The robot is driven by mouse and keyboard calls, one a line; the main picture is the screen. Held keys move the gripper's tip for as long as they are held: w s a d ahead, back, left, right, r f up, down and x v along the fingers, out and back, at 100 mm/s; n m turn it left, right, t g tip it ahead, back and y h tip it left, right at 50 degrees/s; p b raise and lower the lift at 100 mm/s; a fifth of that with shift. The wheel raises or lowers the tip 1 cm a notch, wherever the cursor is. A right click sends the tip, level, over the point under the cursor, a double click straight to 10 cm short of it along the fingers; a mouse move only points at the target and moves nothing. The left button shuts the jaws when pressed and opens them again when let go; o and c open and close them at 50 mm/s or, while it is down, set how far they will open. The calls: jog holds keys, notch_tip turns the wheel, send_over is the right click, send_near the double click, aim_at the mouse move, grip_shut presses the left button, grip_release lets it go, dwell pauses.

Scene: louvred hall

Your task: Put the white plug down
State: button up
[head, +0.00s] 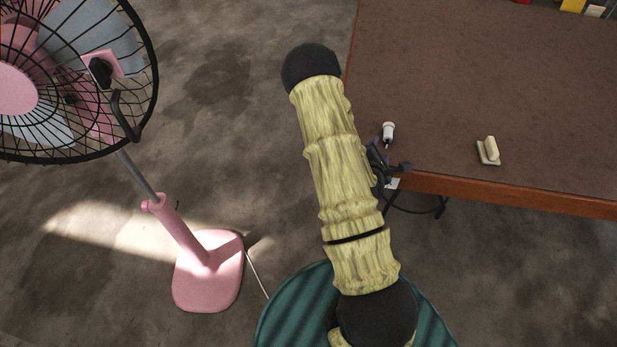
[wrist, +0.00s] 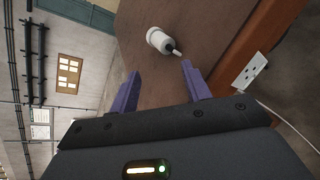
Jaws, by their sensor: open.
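The white plug (head: 389,130) is a small white cylinder with a dark end, on the brown table top near its left front corner. In the wrist view the plug (wrist: 158,38) lies on its side just beyond my fingertips, with its dark end pointing towards the right finger. My gripper (wrist: 159,69) is open, its two purple fingers apart with nothing held between them. In the head view my gripper (head: 378,150) is partly hidden behind my arm, at the table's corner. I cannot tell whether the right fingertip touches the plug's end.
The brown table (head: 470,80) has free room around a cream handled block (head: 488,151). A white socket strip (wrist: 250,68) is on the table's edge. A pink fan (head: 207,265) stands on the floor at left. Small coloured items (head: 572,5) lie at the table's far side.

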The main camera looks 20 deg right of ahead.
jog(key=a+r+m+g+y, duration=0.2)
jog(key=a+r+m+y, duration=0.1)
jog(key=a+m, duration=0.4)
jog(key=a+r+m+g+y, duration=0.2)
jog(key=a+r+m+y, duration=0.15)
jog(key=a+m, duration=0.4)
jog(key=s+a+r+m+g+y, duration=0.3)
jog(key=s+a+r, duration=0.4)
jog(key=s+a, duration=0.4)
jog(key=shift+s+a+r+m+g, duration=0.2)
jog(key=shift+a+m+g, duration=0.2)
jog(key=shift+g, duration=0.2)
jog(key=w+p+v, duration=0.2)
jog(key=p+v, duration=0.9)
jog(key=shift+w+r+p, duration=0.3)
jog(key=shift+r+p, duration=0.1)
jog(key=shift+r, duration=0.15)
